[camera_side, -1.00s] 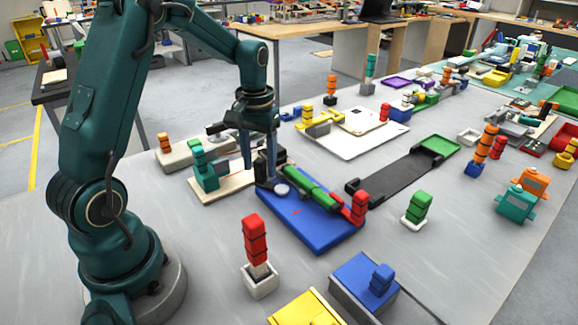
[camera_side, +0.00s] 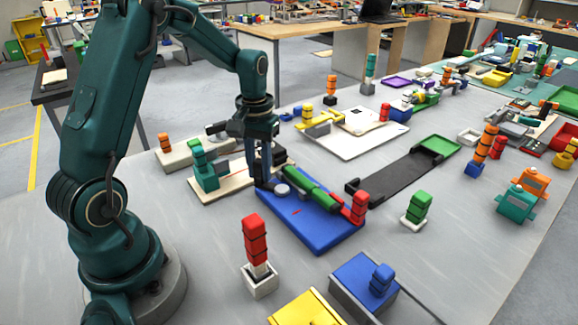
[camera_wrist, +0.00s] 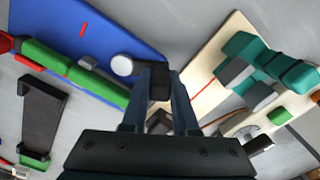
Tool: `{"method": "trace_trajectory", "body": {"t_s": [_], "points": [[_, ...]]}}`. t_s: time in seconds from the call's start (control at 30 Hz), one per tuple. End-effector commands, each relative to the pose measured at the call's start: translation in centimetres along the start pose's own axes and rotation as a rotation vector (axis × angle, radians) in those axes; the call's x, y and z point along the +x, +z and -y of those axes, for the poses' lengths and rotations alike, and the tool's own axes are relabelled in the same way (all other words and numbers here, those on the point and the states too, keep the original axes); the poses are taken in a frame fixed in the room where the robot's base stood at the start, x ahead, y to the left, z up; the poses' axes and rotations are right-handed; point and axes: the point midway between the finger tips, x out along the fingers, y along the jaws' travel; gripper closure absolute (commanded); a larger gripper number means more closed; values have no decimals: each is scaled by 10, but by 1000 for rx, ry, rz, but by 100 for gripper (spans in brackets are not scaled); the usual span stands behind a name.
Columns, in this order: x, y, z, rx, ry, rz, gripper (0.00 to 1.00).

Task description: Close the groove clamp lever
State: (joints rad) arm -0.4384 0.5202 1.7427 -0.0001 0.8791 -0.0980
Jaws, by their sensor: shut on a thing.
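The blue base plate (camera_side: 305,228) lies on the table in front of my arm, with a green bar (camera_side: 312,190) along its far edge and red blocks (camera_side: 357,207) at the right end. A silver disc (camera_side: 282,190) sits at its left corner. My gripper (camera_side: 261,178) points down at that corner. In the wrist view its two fingers are closed on a dark block (camera_wrist: 160,84), which looks like the clamp lever, beside the silver disc (camera_wrist: 122,65). The fingers hide most of this lever in the side view.
A cream board with a teal fixture (camera_side: 206,178) stands close behind and left of my gripper. A red block stack (camera_side: 255,238) stands in front of the blue plate. A black channel (camera_side: 400,172) lies to the right. Bare table lies between them.

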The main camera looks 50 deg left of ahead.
Motion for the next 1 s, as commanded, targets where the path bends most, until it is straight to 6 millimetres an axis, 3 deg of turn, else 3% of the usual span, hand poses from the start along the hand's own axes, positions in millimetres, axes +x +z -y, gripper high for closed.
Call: {"method": "trace_trajectory", "body": {"t_s": [1.0], "points": [[-1,39,-19,-854,2,-3,100]]}}
